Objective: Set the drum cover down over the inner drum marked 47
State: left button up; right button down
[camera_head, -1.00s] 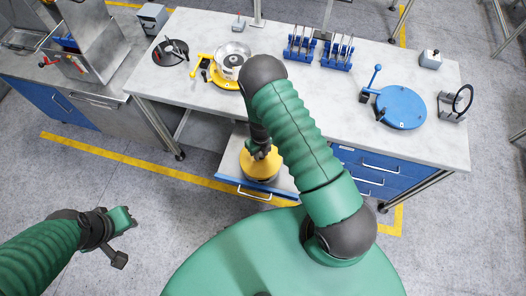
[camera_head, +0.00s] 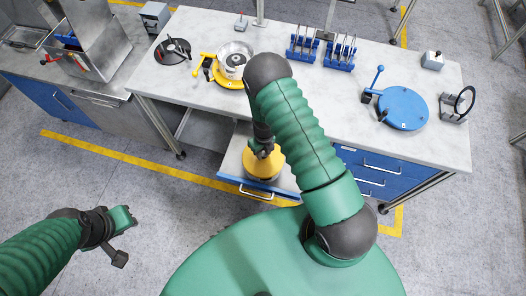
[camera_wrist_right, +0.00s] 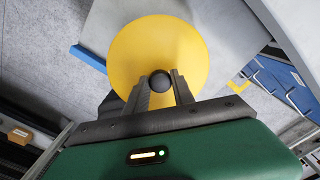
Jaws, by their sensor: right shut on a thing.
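The yellow drum cover (camera_head: 262,168) is at the open drawer below the table's front edge. It shows as a yellow disc (camera_wrist_right: 180,50) with a dark round knob in the right wrist view. My right gripper (camera_head: 263,151) is above it, and its fingers (camera_wrist_right: 160,85) are shut on the knob. I cannot tell whether the cover touches the drawer. A silver drum (camera_head: 234,56) stands on a yellow base (camera_head: 228,82) on the table; no number is readable. My left gripper (camera_head: 124,224) is over the floor at the lower left, its fingers too unclear to judge.
The open drawer (camera_head: 230,163) juts out under the white table (camera_head: 320,110). Blue racks (camera_head: 340,55), a blue round fixture (camera_head: 402,107), a black disc (camera_head: 173,51) and a round mirror-like stand (camera_head: 464,101) are on the table. The table's middle front is clear.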

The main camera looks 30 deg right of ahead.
jog(key=shift+s+f, duration=0.15)
jog(key=shift+f, duration=0.05)
dwell(0.3)
jog(key=shift+s+a, duration=0.1)
jog(key=c, duration=1.2)
grip_release()
jog(key=shift+f, duration=0.1)
jog(key=shift+c, duration=0.2)
jog(key=shift+o, duration=1.2)
jog(key=shift+d, duration=0.3)
jog(key=shift+a, duration=0.2)
